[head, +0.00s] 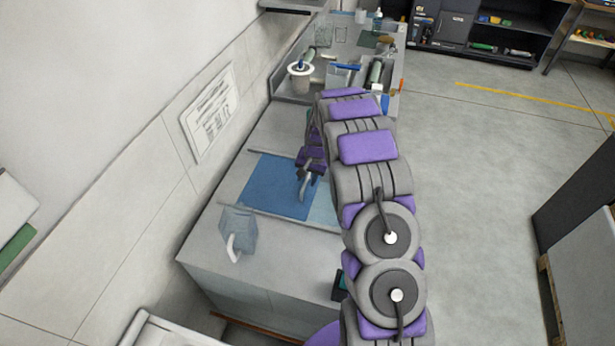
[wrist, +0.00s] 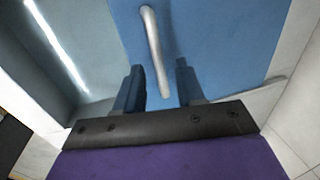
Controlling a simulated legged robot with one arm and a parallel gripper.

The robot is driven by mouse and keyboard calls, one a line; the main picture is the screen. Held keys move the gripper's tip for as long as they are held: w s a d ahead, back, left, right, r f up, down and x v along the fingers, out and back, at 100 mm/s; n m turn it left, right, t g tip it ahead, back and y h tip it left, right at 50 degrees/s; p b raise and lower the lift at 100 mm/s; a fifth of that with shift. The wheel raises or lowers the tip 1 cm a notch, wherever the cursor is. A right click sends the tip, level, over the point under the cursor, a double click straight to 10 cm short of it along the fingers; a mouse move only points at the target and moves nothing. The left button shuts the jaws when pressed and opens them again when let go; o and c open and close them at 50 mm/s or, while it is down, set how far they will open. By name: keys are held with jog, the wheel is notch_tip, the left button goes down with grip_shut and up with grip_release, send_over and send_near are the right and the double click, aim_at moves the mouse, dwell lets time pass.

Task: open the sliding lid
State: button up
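The sliding lid is a flat blue panel (head: 272,188) on top of the long grey counter. It also fills the upper middle of the wrist view (wrist: 225,35). A pale bar-shaped handle (wrist: 152,45) lies on the lid in the wrist view. My gripper (head: 304,190) is low over the right part of the lid. In the wrist view its two fingers (wrist: 160,72) are apart, one on each side of the handle's near part, with visible gaps. In the head view my gripper and arm hide the handle and part of the lid.
Thin rails (head: 295,221) edge the lid. A translucent bin (head: 240,222) with a white curved piece stands on the near counter. A wall is left; open floor (head: 480,190) is right.

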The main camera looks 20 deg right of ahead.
jog(key=shift+r, duration=0.1)
notch_tip(320, 180, up, 17)
jog(key=s+d+p, duration=0.2)
jog(key=shift+d, duration=0.35)
dwell(0.5)
